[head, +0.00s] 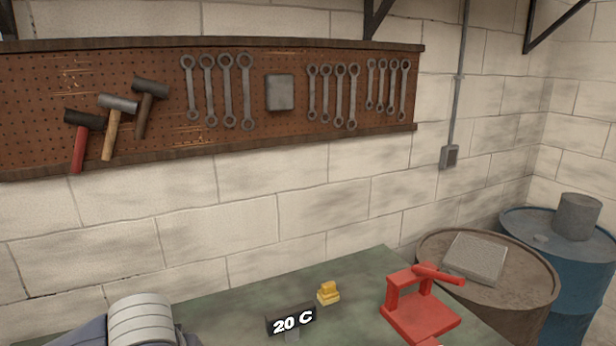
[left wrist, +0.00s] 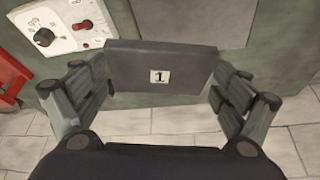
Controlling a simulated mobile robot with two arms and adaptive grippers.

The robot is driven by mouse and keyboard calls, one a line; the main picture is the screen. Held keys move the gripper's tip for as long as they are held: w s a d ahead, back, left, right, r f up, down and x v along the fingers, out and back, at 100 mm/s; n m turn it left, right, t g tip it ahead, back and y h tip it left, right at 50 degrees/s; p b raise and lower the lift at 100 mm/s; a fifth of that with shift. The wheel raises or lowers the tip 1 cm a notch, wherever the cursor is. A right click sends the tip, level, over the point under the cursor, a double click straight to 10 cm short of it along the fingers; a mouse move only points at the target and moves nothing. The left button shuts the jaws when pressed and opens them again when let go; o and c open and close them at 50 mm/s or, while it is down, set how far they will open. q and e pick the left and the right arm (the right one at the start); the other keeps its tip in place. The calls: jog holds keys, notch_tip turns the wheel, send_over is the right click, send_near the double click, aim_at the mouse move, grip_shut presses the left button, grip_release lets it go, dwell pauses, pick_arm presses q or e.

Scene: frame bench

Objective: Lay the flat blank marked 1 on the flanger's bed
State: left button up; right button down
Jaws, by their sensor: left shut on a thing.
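The flat blank marked 1 (left wrist: 160,66) is a dark grey plate with a white "1" label on its face. In the left wrist view it sits between the fingers of my left gripper (left wrist: 161,88), which is shut on it at its left and right edges. The blank is held in front of a grey-green panelled front, above a tiled floor. The head view shows neither the blank nor a gripper's fingers. My right gripper is not in view.
The green bench top (head: 235,305) holds a "20 C" sign (head: 291,320), a small yellow object (head: 328,293) and a red tool with a handle (head: 420,305). A control panel (left wrist: 62,27) with knobs shows upper left in the wrist view. Barrels (head: 490,285) stand right of the bench.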

pick_arm(q)
jog(key=shift+s+d+r+m+h, duration=0.15)
jog(key=shift+d+r+m+h, duration=0.15)
jog(key=shift+r+m, duration=0.35)
jog(key=shift+s+d+f+m+b, duration=0.15)
jog(key=shift+f+m+b, duration=0.3)
jog(key=shift+f+b, duration=0.25)
notch_tip(320, 180, down, 8)
jog(key=b, duration=0.8)
jog(key=shift+f, duration=0.25)
jog(key=shift+r, duration=0.1)
